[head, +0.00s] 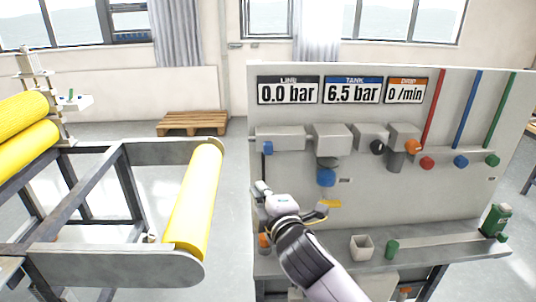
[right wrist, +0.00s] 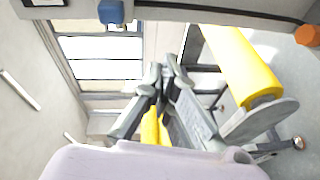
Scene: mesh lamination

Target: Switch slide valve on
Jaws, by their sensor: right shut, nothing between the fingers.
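A blue slide piece (head: 267,147) sits at the left end of the grey unit (head: 281,137) on the panel, below the LINE readout (head: 288,90), which shows 0.0 bar. A blue part also shows at the top of the right wrist view (right wrist: 111,12). My right gripper (head: 261,187) is in front of the panel's left edge, below the blue slide piece and apart from it. Its fingers are shut and empty in the right wrist view (right wrist: 167,68). My left gripper is not in view.
The TANK readout (head: 351,90) shows 6.5 bar. A blue bowl (head: 326,177), an orange knob (head: 413,147) and several coloured knobs are on the panel. A yellow roller (head: 193,200) on a frame is to the left.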

